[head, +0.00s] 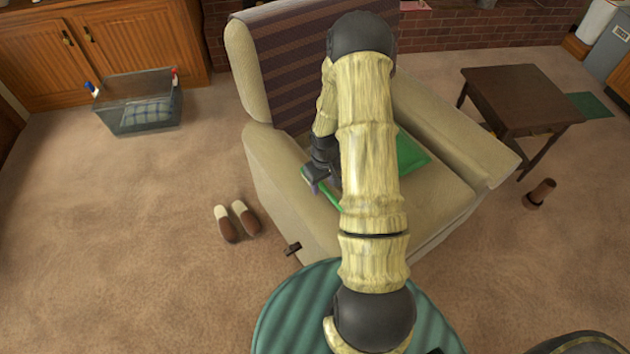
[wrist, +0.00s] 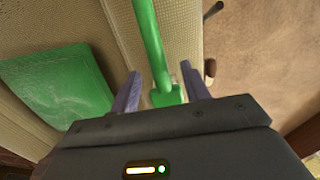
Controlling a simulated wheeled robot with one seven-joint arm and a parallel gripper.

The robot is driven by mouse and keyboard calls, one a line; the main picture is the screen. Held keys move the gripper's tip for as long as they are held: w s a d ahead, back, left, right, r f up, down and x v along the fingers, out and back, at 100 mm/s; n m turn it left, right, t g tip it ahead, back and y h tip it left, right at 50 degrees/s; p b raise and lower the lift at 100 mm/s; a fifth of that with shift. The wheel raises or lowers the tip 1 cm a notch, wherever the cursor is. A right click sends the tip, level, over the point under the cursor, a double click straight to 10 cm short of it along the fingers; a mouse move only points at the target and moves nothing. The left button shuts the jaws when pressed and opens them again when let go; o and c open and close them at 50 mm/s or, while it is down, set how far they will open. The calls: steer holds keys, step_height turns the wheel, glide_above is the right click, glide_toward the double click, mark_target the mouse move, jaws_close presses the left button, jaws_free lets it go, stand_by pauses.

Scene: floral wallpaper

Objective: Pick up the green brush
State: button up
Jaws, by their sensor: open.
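The green brush shows in the wrist view as a long green handle (wrist: 149,42) that widens to a flat green end (wrist: 166,97). This end lies between the two purple fingers of my gripper (wrist: 163,92), which is open. I cannot tell whether the fingers touch it. In the head view, a thin part of the green brush (head: 330,198) shows on the armchair by my gripper (head: 316,184). My arm hides much of that area.
The beige armchair (head: 282,190) has a green flat thing (head: 411,154) on its seat. Slippers (head: 227,223) and a clear bin (head: 138,104) stand on the floor at left. A dark side table (head: 519,95) stands at right. The floor at left is mostly clear.

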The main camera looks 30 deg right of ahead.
mark_target(323, 185)
step_height(323, 185, down, 2)
steer(key=shift+f, duration=0.1)
stand_by(0.4)
jaws_close()
step_height(323, 185, up, 10)
steer(key=shift+r+p, duration=0.1)
steer(key=shift+p, duration=0.45)
stand_by(0.4)
